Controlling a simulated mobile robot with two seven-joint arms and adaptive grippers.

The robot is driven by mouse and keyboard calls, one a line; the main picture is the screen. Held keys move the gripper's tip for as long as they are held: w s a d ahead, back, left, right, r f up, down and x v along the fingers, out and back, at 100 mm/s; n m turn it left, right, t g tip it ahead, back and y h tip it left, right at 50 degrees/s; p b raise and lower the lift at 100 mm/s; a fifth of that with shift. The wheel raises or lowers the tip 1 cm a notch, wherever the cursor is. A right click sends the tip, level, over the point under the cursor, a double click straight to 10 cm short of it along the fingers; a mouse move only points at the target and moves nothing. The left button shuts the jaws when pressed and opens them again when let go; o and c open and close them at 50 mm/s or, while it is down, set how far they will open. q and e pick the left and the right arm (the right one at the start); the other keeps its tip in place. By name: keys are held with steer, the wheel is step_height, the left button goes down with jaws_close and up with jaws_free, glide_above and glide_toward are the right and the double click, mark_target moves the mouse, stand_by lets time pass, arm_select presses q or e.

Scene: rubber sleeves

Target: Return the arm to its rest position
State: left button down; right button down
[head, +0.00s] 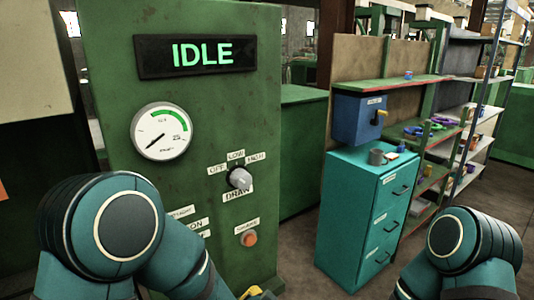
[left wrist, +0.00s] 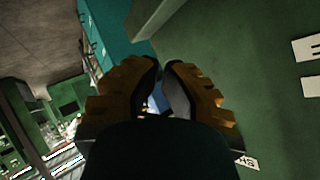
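My left arm (head: 128,225) enters the head view at the lower left, in front of a green machine panel (head: 225,125). A small yellow part of my left gripper (head: 252,293) shows at the bottom edge; the rest is hidden. In the left wrist view, my left gripper (left wrist: 163,66) has two orange-backed fingers with grey pads. The tips are close, with a narrow gap and nothing held between them. The green panel (left wrist: 250,80) is beside the fingers on the right. My right arm (head: 465,245) shows at the lower right; its gripper is out of view.
The panel carries a lit IDLE display (head: 202,54), a round gauge (head: 162,131), a selector knob (head: 239,178) and an orange button (head: 249,239).

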arm_select(q)
steer(key=s+a+f+n+g+h, duration=0.1)
steer(key=s+a+f+n+g, duration=0.3)
steer(key=s+f, duration=0.4)
steer(key=s+a+f+n+g+h, duration=0.1)
steer(key=s+a+f+n+g, duration=0.3)
steer(key=s+f+n+g, duration=0.2)
step_height(320, 180, down, 4)
steer(key=shift+s+r+h, duration=0.1)
steer(key=shift+s+h, duration=0.2)
steer(key=shift+s, duration=0.9)
steer(key=shift+a, duration=0.1)
